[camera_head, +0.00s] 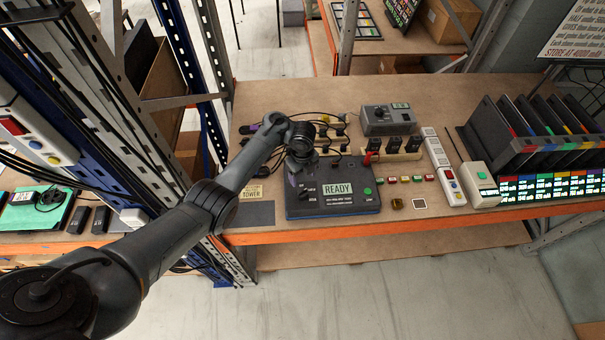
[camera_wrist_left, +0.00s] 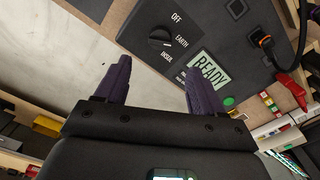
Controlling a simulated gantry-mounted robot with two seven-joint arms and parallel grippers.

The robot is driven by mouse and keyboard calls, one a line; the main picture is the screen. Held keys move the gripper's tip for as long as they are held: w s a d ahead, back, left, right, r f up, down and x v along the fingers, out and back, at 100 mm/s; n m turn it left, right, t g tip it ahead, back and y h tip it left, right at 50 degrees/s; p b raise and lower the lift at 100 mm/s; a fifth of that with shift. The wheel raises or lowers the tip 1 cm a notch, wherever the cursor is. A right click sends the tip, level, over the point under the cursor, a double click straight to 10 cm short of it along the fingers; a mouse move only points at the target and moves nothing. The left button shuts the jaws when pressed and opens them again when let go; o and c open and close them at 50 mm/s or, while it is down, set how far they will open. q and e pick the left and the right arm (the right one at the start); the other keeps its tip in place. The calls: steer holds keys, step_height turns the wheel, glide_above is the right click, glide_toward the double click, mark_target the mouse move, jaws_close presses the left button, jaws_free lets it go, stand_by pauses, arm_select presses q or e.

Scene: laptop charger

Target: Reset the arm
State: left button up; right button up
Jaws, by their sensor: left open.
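My left arm reaches in from the lower left in the head view. Its gripper (camera_head: 293,178) points down over the left part of a dark tester box with a lit READY screen (camera_head: 338,189). In the left wrist view the two purple fingers of the left gripper (camera_wrist_left: 157,68) are apart with nothing between them. The tester's rotary knob (camera_wrist_left: 160,38), marked OFF, EARTH and INSUL, lies beyond the fingertips, and its READY screen (camera_wrist_left: 209,70) is beside the right finger. I cannot tell how high the fingers are above the box. My right gripper is not in view.
The tester stands near the orange front edge of a brown bench (camera_head: 262,237). Behind it are a grey box (camera_head: 388,119), black plugs and cables. A white power strip (camera_head: 437,150), a handheld device (camera_head: 480,182) and a rack of black chargers (camera_head: 500,135) stand right. Blue shelf posts rise left.

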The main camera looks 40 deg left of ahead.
arm_select(q)
steer(key=shift+s+d+f+n, duration=0.1)
steer(key=shift+s+f+n, duration=0.15)
steer(key=shift+f+n, duration=0.2)
steer(key=s+d+f+n+t+y, duration=0.25)
steer(key=s+d+n, duration=0.5)
steer(key=s, duration=0.45)
steer(key=s+d+r+n+h, duration=0.1)
steer(key=s+d+r+n, duration=0.2)
steer(key=s, duration=0.6)
steer(key=s+d+r+n+t+h+p, duration=0.1)
steer(key=s+d+r+n, duration=0.2)
steer(key=s+r+n, duration=0.4)
steer(key=shift+s+d+r+n+h, duration=0.15)
steer(key=shift+s+r+n+h, duration=0.25)
steer(key=shift+s+r, duration=0.45)
